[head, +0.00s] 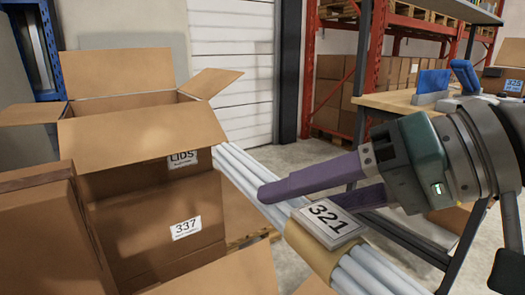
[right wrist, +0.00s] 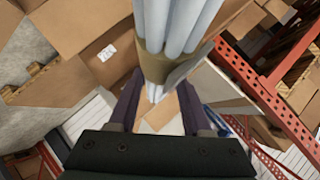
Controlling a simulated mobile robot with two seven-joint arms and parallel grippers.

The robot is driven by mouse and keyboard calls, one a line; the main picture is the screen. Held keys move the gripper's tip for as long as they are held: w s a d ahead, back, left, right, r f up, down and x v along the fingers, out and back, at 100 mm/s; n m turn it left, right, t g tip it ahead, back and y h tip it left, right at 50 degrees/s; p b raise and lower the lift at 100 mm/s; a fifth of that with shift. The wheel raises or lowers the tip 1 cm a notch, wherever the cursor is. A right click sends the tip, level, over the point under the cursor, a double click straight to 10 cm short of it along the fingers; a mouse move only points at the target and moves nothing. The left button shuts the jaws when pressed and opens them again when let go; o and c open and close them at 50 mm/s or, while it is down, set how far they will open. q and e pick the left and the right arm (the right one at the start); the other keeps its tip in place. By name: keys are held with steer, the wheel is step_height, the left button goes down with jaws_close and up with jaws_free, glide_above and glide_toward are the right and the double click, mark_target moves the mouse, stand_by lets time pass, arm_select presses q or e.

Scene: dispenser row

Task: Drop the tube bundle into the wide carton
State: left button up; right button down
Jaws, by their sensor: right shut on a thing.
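The tube bundle (head: 258,180) is several long pale tubes with a tan band and a label reading 321. It slants from the open carton's right side to the bottom of the head view. My right gripper (head: 283,198), with purple fingers, is shut on it near the band. In the right wrist view the bundle (right wrist: 170,22) runs up from between the fingers. A brown carton (head: 152,215) with spread flaps, marked LIDS and 337, stands at left; it looks like the wide carton. The bundle's far end is beside it, not inside. Its floor is hidden. My left gripper is out of view.
Another brown carton (head: 45,230) stands close at the lower left. A workbench (head: 385,101) with blue items is at right. Red racking (head: 372,70) with boxes stands behind. Some grey floor (head: 290,155) is clear between the cartons and the bench.

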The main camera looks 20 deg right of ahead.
steer(key=s+a+f+b, duration=0.1)
steer(key=a+f+b, duration=0.2)
steer(key=f+b, duration=0.7)
steer(key=s+a+f+b, duration=0.1)
steer(key=a+f+b, duration=0.3)
steer(key=f+b, duration=0.7)
steer(key=s+a+f+n+b, duration=0.1)
steer(key=a+f+b, duration=0.3)
steer(key=f, duration=2.3)
steer(key=b, duration=0.6)
steer(key=shift+a+f+g+y, duration=0.25)
steer(key=shift+g+y, duration=0.15)
steer(key=shift+s, duration=0.1)
steer(key=shift+c, duration=1.3)
jaws_free()
